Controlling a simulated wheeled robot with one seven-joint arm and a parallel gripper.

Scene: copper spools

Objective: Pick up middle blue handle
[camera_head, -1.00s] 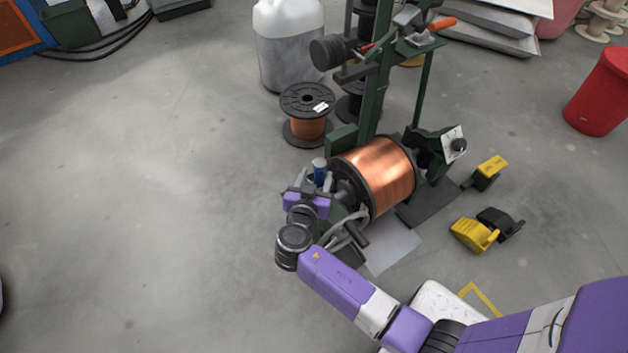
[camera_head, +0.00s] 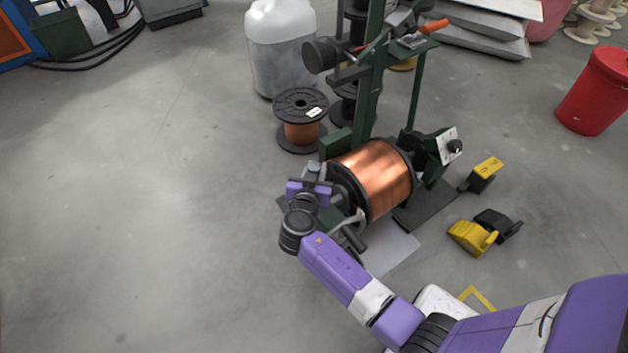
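The large copper spool (camera_head: 375,180) sits on its side in the dark green winding machine (camera_head: 368,95). My gripper (camera_head: 316,176) is at the left end of this spool, by its dark flange and the hub parts. Its fingers point away from the camera and are small and partly hidden by my purple wrist. I cannot make out a blue handle now; the gripper and wrist cover the spot beside the spool. Whether the fingers are open or shut on something does not show.
A smaller copper spool (camera_head: 301,120) stands on the floor behind my gripper, near a white jug (camera_head: 282,48). Yellow and black pedals (camera_head: 472,237) and a red bin (camera_head: 596,90) are on the right. The floor at left is clear.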

